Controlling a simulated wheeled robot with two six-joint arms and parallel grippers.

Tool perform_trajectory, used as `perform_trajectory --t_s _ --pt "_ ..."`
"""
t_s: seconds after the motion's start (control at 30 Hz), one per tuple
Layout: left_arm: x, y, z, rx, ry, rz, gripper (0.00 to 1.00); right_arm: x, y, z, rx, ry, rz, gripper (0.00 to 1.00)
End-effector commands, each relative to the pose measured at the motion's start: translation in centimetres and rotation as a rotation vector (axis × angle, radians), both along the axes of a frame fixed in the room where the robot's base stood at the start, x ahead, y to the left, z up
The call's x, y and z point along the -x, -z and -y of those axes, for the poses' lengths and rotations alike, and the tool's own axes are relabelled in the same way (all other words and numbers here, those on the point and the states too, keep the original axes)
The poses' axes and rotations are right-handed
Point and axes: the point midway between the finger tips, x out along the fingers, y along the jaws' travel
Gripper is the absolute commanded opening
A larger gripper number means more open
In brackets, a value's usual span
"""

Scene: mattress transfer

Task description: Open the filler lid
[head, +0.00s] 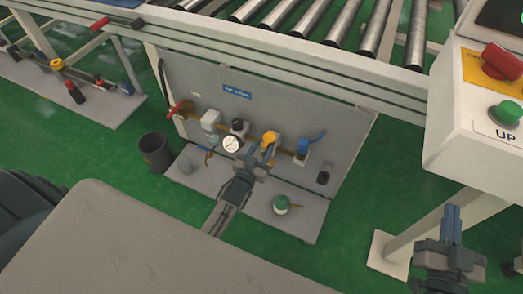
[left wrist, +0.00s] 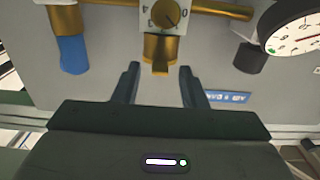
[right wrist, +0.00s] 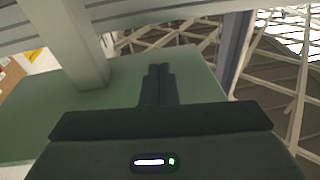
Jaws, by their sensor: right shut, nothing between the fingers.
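The filler lid appears to be the yellow-gold cap (head: 269,137) on the unit at the middle of the air panel. In the left wrist view the gold piece (left wrist: 160,52) sits below a numbered dial (left wrist: 166,13), and looks shut. My left gripper (head: 262,157) is close in front of it. Its two fingers (left wrist: 160,84) are apart, with the gold piece's end in line with the gap; I cannot tell whether they touch it. My right gripper (head: 452,224) is shut and empty at the lower right, far from the panel; its fingers also show together in the right wrist view (right wrist: 158,84).
A round gauge (head: 231,144) is just left of my left gripper, and a blue-handled valve (head: 304,146) is to its right. A black bin (head: 155,151) is left. The control box (head: 470,120) stands at right.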

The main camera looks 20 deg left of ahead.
Motion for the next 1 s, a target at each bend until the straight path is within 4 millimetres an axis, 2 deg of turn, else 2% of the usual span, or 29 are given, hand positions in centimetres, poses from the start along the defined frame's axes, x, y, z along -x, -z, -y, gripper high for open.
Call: perform_trajectory --t_s 0.2,0.4,0.73,0.87,1.0 --pt "0.0 0.0 0.0 0.000 0.000 -0.001 0.36 0.0 0.0 0.0 0.000 0.000 0.001 0.00" --pt "0.0 0.0 0.0 0.000 0.000 -0.001 0.00 0.0 0.0 0.0 0.000 0.000 0.000 0.00" --pt "0.0 0.0 0.0 0.000 0.000 -0.003 0.00 -0.1 0.1 0.0 -0.002 -0.001 -0.015 0.00" --pt "0.0 -0.2 0.0 0.000 0.000 -0.009 0.00 0.5 2.1 -0.1 -0.006 -0.005 -0.123 0.00" --pt "0.0 -0.4 0.0 -0.001 0.000 -0.022 0.00 1.5 5.1 -0.4 -0.017 -0.016 -0.290 0.00"
